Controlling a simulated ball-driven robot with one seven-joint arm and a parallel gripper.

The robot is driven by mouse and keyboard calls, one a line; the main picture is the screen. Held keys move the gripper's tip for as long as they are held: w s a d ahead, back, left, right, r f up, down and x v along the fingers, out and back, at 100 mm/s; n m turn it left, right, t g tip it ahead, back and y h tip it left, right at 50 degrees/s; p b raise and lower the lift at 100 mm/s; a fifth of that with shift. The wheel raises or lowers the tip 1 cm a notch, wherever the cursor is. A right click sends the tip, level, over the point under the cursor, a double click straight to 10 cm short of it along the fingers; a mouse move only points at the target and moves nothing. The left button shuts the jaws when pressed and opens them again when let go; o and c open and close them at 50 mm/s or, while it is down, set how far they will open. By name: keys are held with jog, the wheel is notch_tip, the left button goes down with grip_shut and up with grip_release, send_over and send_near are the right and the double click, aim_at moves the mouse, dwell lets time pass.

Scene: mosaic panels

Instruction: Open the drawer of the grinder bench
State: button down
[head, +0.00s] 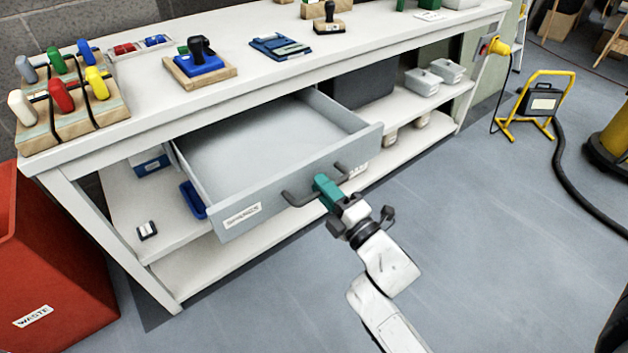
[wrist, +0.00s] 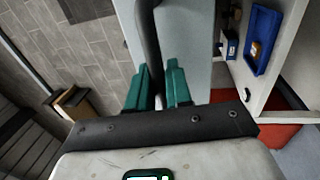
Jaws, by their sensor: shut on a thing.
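The grey drawer (head: 300,178) stands pulled out from under the white bench top, with a label on its front. Its inside looks empty. A dark bar handle (head: 298,197) runs along the drawer front. My gripper (head: 325,188), with green fingers, is at the middle of the handle and shut on it. In the wrist view the dark handle (wrist: 148,45) passes between the green fingers (wrist: 157,85), and the pale drawer (wrist: 185,45) lies beyond. The part of the handle inside the fingers is hidden.
The white bench (head: 300,62) carries a rack of coloured handles (head: 70,95) and several tools. A red waste bin (head: 50,260) stands at the left. A blue tray (head: 193,200) lies on the shelf below. Floor right of my arm is clear up to a yellow stand (head: 535,105).

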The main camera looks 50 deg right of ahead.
jog(key=r+v, duration=0.1)
jog(key=v, duration=0.7)
jog(key=shift+s+r, duration=0.15)
jog(key=shift+s, duration=0.1)
jog(key=c, duration=1.2)
grip_release()
jog(key=v, duration=1)
jog(key=shift+s+a, duration=0.15)
jog(key=shift+s, duration=0.15)
